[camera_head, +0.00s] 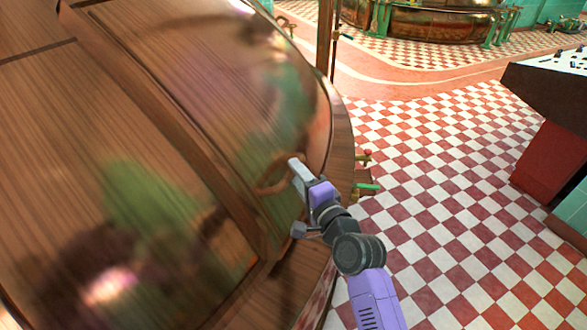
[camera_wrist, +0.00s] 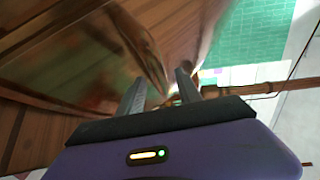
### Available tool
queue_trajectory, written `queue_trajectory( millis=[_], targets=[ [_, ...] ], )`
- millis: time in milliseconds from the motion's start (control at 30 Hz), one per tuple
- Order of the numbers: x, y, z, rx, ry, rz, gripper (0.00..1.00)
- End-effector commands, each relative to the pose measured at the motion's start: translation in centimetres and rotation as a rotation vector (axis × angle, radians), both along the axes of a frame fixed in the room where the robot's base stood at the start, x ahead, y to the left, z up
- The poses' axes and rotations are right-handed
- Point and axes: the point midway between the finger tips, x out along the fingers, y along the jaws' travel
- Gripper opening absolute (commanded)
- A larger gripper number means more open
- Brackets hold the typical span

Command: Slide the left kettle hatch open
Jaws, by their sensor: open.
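The large copper kettle fills the left of the head view, with wood-grained bands and a shiny curved copper hatch panel (camera_head: 225,85) on its side. A ring-like copper handle (camera_head: 266,188) sits at the panel's lower right edge. My gripper (camera_head: 296,198) is beside this handle, with one finger close to it; I cannot tell whether they touch. In the wrist view my gripper (camera_wrist: 158,88) has its two fingers apart, and a curved copper edge (camera_wrist: 146,55) of the kettle or handle shows between and beyond them. Nothing is clearly held.
A wooden ledge (camera_head: 343,135) runs around the kettle's rim. Small taps with red and green handles (camera_head: 366,186) stand to its right. The checkered floor (camera_head: 440,180) is clear. A dark-topped cabinet (camera_head: 550,120) stands at right, and another copper kettle (camera_head: 430,22) at the back.

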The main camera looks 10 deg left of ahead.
Motion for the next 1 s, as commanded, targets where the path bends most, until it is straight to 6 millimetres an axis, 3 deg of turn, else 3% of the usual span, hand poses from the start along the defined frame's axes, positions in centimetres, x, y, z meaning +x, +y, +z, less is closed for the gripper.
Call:
queue_trajectory(
  millis=[200, 567, 767, 1000],
  targets=[
    [1.8, 1.2, -0.2, -0.001, 0.001, 0.001, 0.41],
    [2.1, 1.4, -0.2, 0.0, 0.0, 0.0, 0.41],
    [2.1, 1.4, -0.2, 0.0, 0.0, -0.001, 0.02],
    [2.1, 1.4, -0.3, -0.001, 0.001, -0.001, 0.0]
  ],
)
